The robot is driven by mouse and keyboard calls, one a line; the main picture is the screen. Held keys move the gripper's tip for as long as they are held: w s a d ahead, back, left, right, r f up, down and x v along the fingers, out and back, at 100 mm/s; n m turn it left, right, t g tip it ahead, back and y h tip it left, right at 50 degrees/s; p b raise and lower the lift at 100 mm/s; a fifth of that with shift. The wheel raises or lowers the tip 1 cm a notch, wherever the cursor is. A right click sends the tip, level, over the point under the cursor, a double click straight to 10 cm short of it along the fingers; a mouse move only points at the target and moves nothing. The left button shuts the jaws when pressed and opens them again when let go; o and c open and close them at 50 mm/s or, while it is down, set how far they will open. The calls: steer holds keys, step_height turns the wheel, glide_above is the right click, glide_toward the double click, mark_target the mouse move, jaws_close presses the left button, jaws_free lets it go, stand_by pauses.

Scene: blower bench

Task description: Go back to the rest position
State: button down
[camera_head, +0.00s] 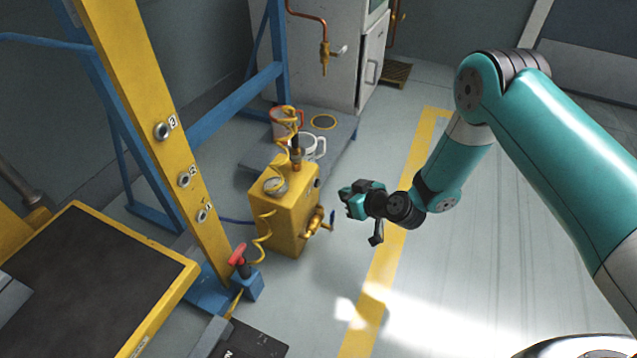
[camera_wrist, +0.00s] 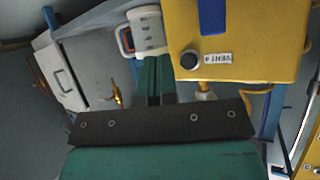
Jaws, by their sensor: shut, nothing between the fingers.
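My gripper (camera_head: 347,201) is shut and empty, held in the air to the right of a yellow box (camera_head: 288,215). My teal arm reaches to it from the right side of the head view. In the wrist view, the closed teal fingers (camera_wrist: 156,72) point toward a white mug (camera_wrist: 149,30), with the yellow box (camera_wrist: 240,35) beside them on the right. A dark knob (camera_wrist: 189,60) and a label show on the box face. I cannot tell from these views how close the fingers are to the box.
A brass valve (camera_head: 314,225) sticks out of the box. A yellow numbered post (camera_head: 148,110) stands left. Floor right of my gripper is clear.

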steer(key=shift+s+d, duration=0.3)
steer(key=shift+d, duration=0.35)
steer(key=s+a+r+n+g+p, duration=0.1)
steer(key=s+r+g+p, duration=0.3)
steer(key=r, duration=1.2)
steer(key=s+a+r+g+p, duration=0.1)
steer(key=s+r+p, duration=0.35)
steer(key=r, duration=1.15)
steer(key=s+d+r+m+g+h+p, duration=0.15)
steer(key=s+d+r+p, duration=0.35)
steer(key=s+r, duration=0.55)
steer(key=s+d+r+m+g+h+p, duration=0.1)
steer(key=s+d+r+g+h+p, duration=0.3)
steer(key=s+r, duration=0.65)
step_height(320, 180, up, 37)
steer(key=t+y+p, duration=0.1)
steer(key=p, duration=3.6)
steer(key=shift+s+d+p, duration=0.3)
steer(key=shift+s+d, duration=0.15)
